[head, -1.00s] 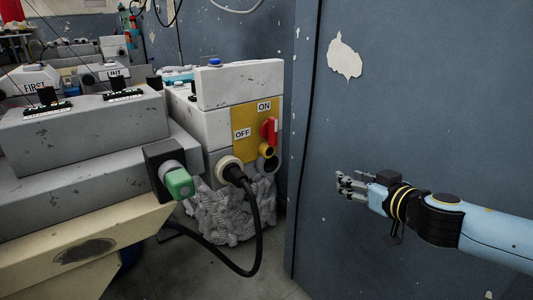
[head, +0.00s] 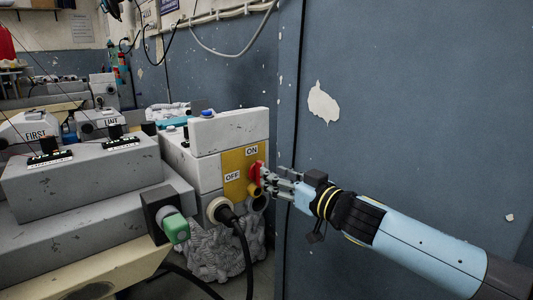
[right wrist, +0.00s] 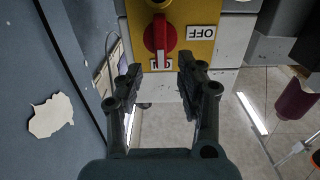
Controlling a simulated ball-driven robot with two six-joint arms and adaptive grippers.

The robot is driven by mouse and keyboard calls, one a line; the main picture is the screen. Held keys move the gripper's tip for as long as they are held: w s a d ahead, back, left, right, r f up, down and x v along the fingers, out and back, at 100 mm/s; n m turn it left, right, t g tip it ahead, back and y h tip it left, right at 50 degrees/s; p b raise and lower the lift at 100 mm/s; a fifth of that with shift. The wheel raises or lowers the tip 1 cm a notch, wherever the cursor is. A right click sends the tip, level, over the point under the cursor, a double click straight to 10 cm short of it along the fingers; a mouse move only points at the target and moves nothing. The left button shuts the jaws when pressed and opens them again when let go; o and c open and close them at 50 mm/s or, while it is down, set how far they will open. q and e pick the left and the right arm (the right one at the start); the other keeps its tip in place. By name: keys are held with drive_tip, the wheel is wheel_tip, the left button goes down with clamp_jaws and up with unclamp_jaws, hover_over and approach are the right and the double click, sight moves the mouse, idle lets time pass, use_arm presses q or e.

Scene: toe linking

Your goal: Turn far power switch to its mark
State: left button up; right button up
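The red power switch (head: 256,172) is on a yellow plate (head: 234,162) on the end of the white and grey machine. The plate has an ON label (head: 252,151) at the upper right and an OFF label (head: 232,176) at the left. In the right wrist view, seen upside down, the red handle (right wrist: 159,36) stands upright in line with the ON label, partly hidden. My right gripper (head: 274,178) is beside the switch; its fingers (right wrist: 160,70) are spread and empty, with the switch just beyond them. Contact is not visible. My left gripper is out of view.
A black cable plug (head: 222,210) sits below the plate, its cable hanging down. A green-capped knob (head: 175,228) juts out to the left. The blue wall panel (head: 400,110) stands close on the right. Grey fabric (head: 215,255) bulges beneath the machine.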

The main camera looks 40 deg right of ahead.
sight(259, 173)
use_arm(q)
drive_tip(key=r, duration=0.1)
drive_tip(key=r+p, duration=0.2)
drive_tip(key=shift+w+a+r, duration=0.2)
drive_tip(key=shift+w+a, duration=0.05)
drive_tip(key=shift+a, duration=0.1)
use_arm(e)
drive_tip(key=w, duration=0.4)
drive_tip(key=shift+a, duration=0.2)
clamp_jaws()
